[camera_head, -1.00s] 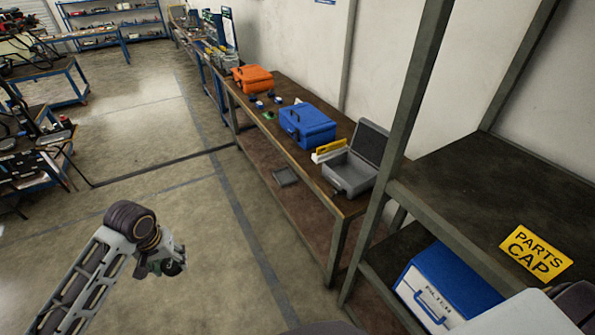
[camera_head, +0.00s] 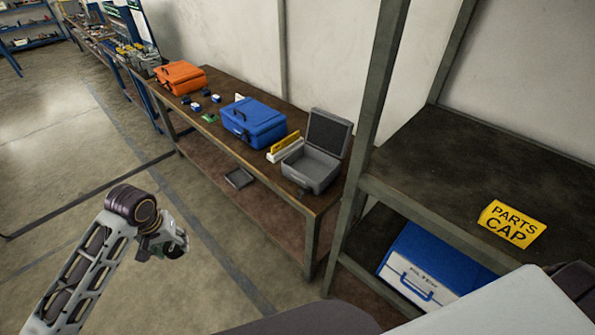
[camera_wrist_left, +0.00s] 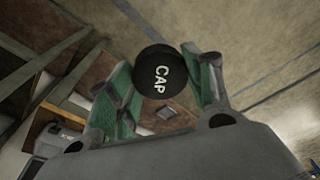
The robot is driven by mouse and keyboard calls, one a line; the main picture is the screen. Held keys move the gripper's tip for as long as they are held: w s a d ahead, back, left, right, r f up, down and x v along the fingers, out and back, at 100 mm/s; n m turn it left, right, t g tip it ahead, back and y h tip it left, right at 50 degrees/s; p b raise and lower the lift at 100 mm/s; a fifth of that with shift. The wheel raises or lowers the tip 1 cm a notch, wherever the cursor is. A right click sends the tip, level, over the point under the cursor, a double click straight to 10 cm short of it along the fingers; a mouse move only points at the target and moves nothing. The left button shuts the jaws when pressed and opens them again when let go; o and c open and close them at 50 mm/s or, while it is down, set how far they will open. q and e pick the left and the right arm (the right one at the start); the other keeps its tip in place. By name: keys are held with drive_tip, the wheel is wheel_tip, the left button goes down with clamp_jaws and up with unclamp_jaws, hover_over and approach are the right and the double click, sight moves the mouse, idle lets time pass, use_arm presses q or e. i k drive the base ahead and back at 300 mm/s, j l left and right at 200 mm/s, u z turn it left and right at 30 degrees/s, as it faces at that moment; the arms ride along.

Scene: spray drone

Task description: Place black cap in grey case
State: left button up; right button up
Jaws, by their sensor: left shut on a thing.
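A round black cap (camera_wrist_left: 160,73) with white "CAP" lettering is held between the green-padded fingers of my left gripper (camera_wrist_left: 165,85) in the left wrist view. In the head view my left gripper (camera_head: 176,243) hangs over the floor, left of the workbench and apart from it; the cap is hard to make out there. The grey case (camera_head: 311,168) stands with its lid up on the near end of the workbench, to the right of and beyond my left gripper. My right gripper is not in view.
A blue case (camera_head: 254,122) and an orange case (camera_head: 181,77) stand farther along the workbench (camera_head: 322,201). A yellow and white item (camera_head: 284,147) lies beside the grey case. A rack post (camera_head: 378,95) and shelf with a yellow "PARTS CAP" sign (camera_head: 512,223) are at the right.

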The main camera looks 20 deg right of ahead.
sight(311, 173)
drive_tip(key=i+z, duration=0.15)
drive_tip(key=z, duration=0.25)
drive_tip(key=i+j+z, duration=0.1)
drive_tip(key=z, duration=0.3)
drive_tip(key=i+j+z, duration=0.15)
drive_tip(key=z, duration=0.3)
drive_tip(key=i+j+z, duration=0.1)
drive_tip(key=z, duration=0.25)
drive_tip(key=i+j+z, duration=0.15)
drive_tip(key=z, duration=0.15)
drive_tip(key=i, duration=0.1)
